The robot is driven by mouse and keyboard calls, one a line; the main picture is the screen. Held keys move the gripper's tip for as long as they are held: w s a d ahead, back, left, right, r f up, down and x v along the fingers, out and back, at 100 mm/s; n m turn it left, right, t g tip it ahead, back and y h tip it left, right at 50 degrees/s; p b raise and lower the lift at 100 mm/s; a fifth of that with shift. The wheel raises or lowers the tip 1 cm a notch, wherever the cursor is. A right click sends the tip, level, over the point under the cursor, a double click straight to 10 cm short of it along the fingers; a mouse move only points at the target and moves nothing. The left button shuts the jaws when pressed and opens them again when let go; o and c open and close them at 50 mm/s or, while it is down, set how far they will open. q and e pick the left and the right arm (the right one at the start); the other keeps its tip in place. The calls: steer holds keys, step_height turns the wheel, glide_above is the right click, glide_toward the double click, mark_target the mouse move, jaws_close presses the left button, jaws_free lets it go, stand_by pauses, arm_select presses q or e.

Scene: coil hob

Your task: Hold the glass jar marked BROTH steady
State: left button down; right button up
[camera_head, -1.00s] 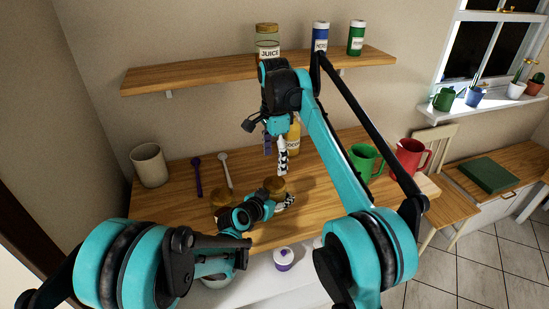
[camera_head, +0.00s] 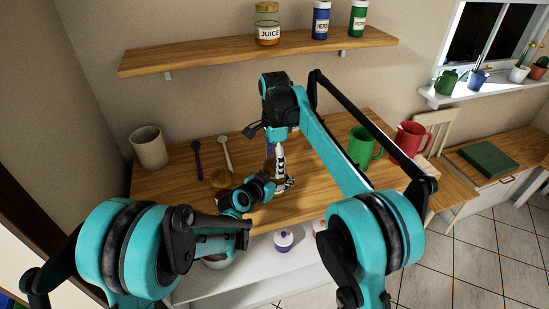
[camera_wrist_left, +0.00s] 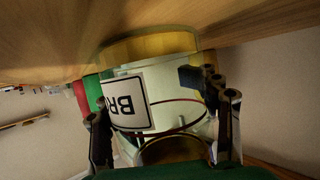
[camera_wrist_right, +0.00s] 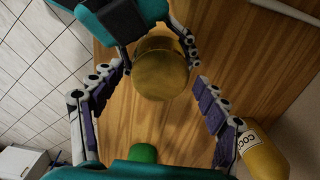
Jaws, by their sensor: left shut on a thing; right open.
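The BROTH jar (camera_wrist_left: 155,95) fills the middle of the left wrist view, with only "BR" of its label readable. My left gripper (camera_wrist_left: 162,140) is shut on this jar, a finger on each side. In the head view my left gripper (camera_head: 284,186) is low over the counter, and my arms hide most of the jar. The right wrist view shows a round brown-gold jar lid (camera_wrist_right: 160,75) ahead. My right gripper (camera_wrist_right: 158,98) is open, its fingers apart on either side of that lid with gaps. In the head view my right gripper (camera_head: 280,165) is just above my left one.
A COCOA jar (camera_wrist_right: 262,152) stands close beside a right finger. Two spoons (camera_head: 226,153), a cream mug (camera_head: 149,148), a green mug (camera_head: 363,147) and a red mug (camera_head: 411,140) are on the counter (camera_head: 325,182).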

steer(key=shift+c, duration=0.2)
steer(key=c, duration=1.2)
steer(key=shift+o, duration=0.2)
steer(key=n, duration=1.4)
steer(key=shift+n, duration=0.4)
steer(key=n, duration=0.5)
steer(key=shift+n, duration=0.3)
